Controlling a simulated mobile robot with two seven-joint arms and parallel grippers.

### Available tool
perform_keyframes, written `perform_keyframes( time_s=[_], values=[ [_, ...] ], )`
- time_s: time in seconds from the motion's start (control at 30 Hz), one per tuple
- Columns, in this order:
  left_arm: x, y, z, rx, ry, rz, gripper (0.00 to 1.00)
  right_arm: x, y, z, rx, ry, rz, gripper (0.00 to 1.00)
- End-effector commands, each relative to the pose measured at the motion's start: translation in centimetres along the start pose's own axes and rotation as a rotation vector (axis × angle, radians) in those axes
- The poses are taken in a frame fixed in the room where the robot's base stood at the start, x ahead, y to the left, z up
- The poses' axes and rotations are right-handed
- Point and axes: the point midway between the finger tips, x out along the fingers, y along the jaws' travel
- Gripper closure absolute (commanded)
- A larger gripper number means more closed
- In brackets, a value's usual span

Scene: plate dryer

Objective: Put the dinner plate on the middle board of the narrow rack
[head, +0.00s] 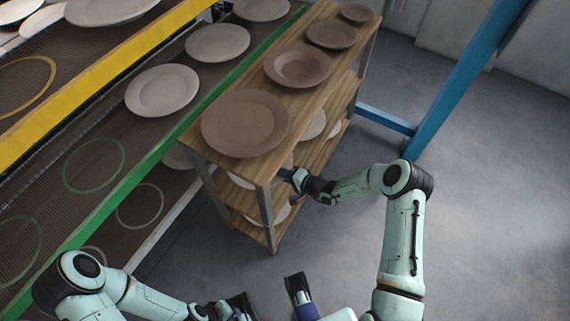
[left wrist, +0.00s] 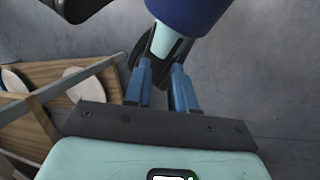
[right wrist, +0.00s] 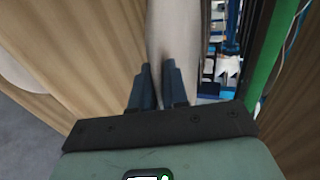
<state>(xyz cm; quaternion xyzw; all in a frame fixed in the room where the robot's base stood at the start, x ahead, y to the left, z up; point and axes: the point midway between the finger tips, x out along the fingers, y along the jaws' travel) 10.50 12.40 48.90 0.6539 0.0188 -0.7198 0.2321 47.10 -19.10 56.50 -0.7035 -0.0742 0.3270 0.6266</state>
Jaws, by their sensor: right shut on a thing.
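The narrow rack (head: 203,150) has wooden boards on a metal frame. My right gripper (head: 291,174) reaches in at its near right side, below the top board. In the right wrist view it is shut on a pale plate (right wrist: 175,35), seen edge-on between two wooden boards (right wrist: 80,55). The plate looks roughly parallel to the boards; whether it touches one I cannot tell. In the head view the top board and my gripper mostly hide it. My left gripper (left wrist: 161,70) is empty, with a gap between its fingers, low at the front and away from the rack.
Brown plates, including a large one (head: 245,123), stand on the rack's top board. Other pale plates (head: 313,125) show on the board below. A green-edged mesh shelf (head: 92,222) with pale plates is close on the left. A blue post (head: 455,85) stands right; the floor between is clear.

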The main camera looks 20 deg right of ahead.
Motion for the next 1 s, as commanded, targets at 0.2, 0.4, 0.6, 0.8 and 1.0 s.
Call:
perform_keyframes(
  time_s=[0.2,0.4,0.6,0.8,1.0],
  values=[
    [0.6,-0.1,-0.3,0.001,0.009,0.002,0.75,1.0,2.0,0.0,-0.001,0.001,-0.009,1.00],
    [1.0,-0.2,-0.6,0.002,0.015,0.003,0.75,1.7,3.8,0.0,0.000,0.001,-0.007,1.00],
    [1.6,-0.4,-1.8,-0.001,0.048,0.002,0.75,2.4,5.6,-0.1,-0.002,0.001,-0.009,1.00],
    [1.5,-0.4,-1.8,-0.001,0.049,0.002,0.75,2.4,5.5,-0.1,-0.003,0.001,-0.009,1.00],
    [1.6,-0.4,-2.0,-0.002,0.055,0.002,0.75,2.4,6.0,0.0,-0.001,0.001,-0.001,0.75]
  ],
)
